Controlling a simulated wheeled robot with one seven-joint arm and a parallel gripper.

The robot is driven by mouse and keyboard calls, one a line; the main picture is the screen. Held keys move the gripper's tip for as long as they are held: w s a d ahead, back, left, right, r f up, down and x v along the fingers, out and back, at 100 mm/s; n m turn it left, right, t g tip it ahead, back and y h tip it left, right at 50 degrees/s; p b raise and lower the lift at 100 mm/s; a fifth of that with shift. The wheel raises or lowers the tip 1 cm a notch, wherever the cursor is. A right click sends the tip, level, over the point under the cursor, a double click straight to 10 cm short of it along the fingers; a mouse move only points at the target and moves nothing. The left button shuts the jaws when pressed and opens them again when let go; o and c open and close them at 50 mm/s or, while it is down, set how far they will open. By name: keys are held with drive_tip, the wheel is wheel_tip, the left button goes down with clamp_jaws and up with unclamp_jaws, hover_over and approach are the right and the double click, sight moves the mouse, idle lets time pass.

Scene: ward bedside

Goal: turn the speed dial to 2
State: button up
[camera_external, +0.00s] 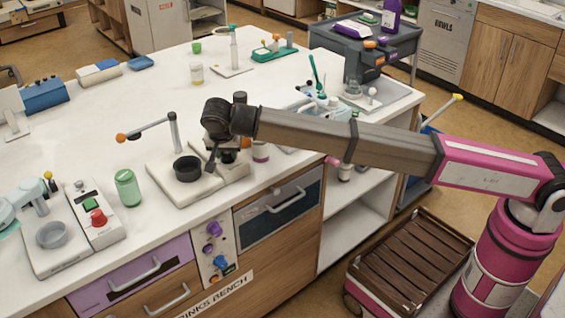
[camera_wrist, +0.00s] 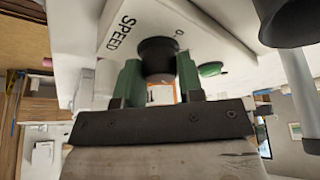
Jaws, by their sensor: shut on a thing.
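The speed dial (camera_wrist: 157,58) is a dark round knob on a cream panel (camera_wrist: 165,22) marked SPEED. A small mark, possibly a 0, shows beside the knob; no pointer is visible, so I cannot tell its setting. My gripper (camera_wrist: 158,80) has green fingers shut on the dial, one on each side. In the external view my gripper (camera_external: 213,158) reaches down at the right part of a cream stirrer-like device (camera_external: 165,180) on the bench. The dial is mostly hidden there by my wrist and gripper.
A green jar (camera_external: 128,188) and a device with a red knob (camera_external: 97,218) are farther left.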

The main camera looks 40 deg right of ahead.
idle(0.3)
drive_tip(key=o, duration=0.9)
drive_tip(key=shift+r, duration=0.1)
drive_tip(key=v, duration=1)
drive_tip(key=shift+a+r, duration=0.15)
drive_tip(key=shift+r, duration=0.15)
